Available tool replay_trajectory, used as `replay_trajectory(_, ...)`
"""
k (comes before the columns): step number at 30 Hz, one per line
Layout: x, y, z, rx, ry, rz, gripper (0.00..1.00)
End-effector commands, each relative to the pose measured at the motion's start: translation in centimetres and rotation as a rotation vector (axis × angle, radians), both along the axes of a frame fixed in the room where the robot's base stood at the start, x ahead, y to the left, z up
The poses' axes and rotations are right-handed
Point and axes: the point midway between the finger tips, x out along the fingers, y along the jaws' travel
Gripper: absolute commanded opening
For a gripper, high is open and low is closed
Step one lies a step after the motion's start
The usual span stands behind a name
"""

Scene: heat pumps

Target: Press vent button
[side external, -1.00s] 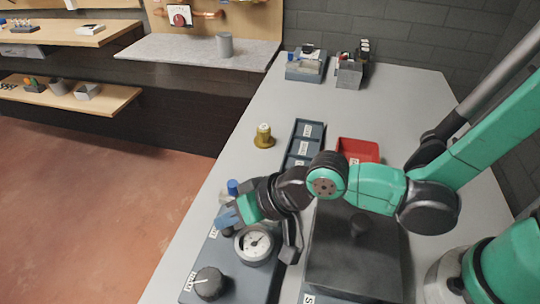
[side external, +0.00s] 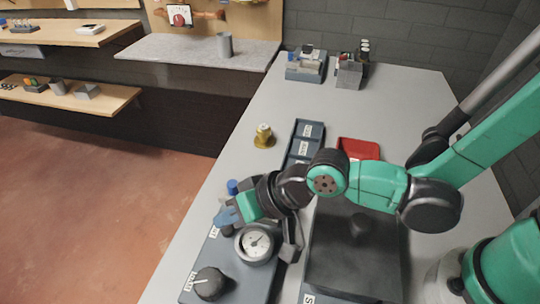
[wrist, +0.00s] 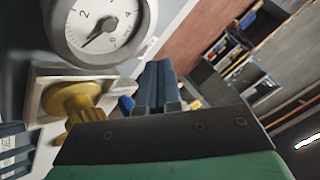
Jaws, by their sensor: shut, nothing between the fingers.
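A dark grey control box (side external: 245,280) stands at the table's near-left edge. It carries a round pressure gauge (side external: 256,243), a black knob (side external: 209,283) and a small dark round piece (side external: 228,231), which may be the vent button. My gripper (side external: 226,217) is shut and empty, its blue fingers just above or against that dark piece; I cannot tell if they touch. In the wrist view the shut gripper (wrist: 160,85) points away beside the gauge (wrist: 100,28); the button is not visible there.
A brass fitting (side external: 264,137) stands on the table behind my gripper, near the dark labelled tray (side external: 304,143). A red bin (side external: 358,149) lies to its right. A large dark block (side external: 350,262) stands right of the control box. The table's far middle is clear.

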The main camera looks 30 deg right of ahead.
Motion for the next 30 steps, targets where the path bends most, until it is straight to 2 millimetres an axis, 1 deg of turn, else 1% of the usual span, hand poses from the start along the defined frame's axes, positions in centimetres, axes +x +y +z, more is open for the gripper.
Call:
replay_trajectory(4, 0.0, 0.0, 0.0, 0.000, 0.000, 0.000, 0.00)
replay_trajectory(7, 0.0, 0.0, 0.5, 0.000, 0.000, 0.000, 0.00)
replay_trajectory(18, 0.0, 0.0, 4.1, 0.000, 0.000, 0.000, 0.00)
replay_trajectory(21, 0.0, 0.0, 4.7, 0.000, 0.000, 0.000, 0.00)
replay_trajectory(30, 0.0, 0.0, 5.0, 0.000, 0.000, 0.000, 0.00)
